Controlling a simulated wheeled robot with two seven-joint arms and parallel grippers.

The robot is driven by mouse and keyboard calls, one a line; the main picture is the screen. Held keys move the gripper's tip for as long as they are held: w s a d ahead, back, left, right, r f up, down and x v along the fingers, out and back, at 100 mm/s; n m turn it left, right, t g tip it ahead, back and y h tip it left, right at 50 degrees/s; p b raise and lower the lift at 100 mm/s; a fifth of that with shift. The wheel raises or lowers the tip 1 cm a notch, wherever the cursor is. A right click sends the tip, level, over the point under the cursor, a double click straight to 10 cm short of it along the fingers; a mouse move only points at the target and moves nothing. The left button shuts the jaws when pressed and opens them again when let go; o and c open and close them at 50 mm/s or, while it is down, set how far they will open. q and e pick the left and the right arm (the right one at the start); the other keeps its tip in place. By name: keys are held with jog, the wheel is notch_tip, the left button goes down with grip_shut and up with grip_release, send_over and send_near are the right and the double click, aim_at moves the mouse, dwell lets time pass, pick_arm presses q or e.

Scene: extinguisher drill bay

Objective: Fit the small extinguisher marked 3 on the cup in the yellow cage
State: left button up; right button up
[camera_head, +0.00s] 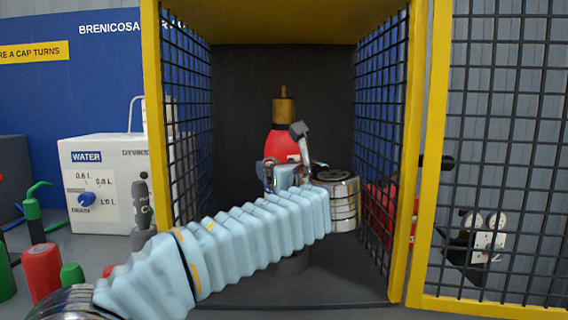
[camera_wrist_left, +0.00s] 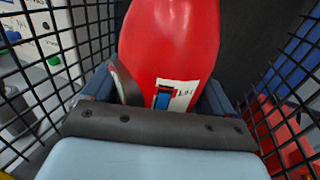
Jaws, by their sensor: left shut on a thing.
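A small red extinguisher (camera_head: 281,144) with a brass top stands upright inside the yellow cage (camera_head: 154,110). My left gripper (camera_head: 285,176) is shut around its lower body; its blue-sleeved arm reaches in through the cage's open front. In the left wrist view the red extinguisher (camera_wrist_left: 172,40) fills the space between the jaws (camera_wrist_left: 165,98), with a white label facing me. I cannot read a 3 on it.
Mesh walls stand close on both sides of my arm. The yellow-framed mesh door (camera_head: 500,150) is swung open at the right. A white WATER box (camera_head: 105,180) stands outside at the left, with red and green cylinders (camera_head: 41,270) in front. The cage's front floor is clear.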

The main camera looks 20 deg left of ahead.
pick_arm(q)
jog(key=shift+s+f+b, duration=0.1)
jog(key=shift+f+b, duration=2.4)
jog(key=shift+f, duration=0.25)
jog(key=shift+f+b, duration=0.45)
jog(key=shift+f, duration=0.45)
jog(key=o, duration=1.9)
jog(key=shift+c, duration=0.2)
jog(key=shift+f, duration=0.3)
jog(key=v, duration=1.3)
jog(key=shift+s+d+r+b, duration=0.25)
jog(key=shift+s+b, duration=0.1)
jog(key=shift+b, duration=0.05)
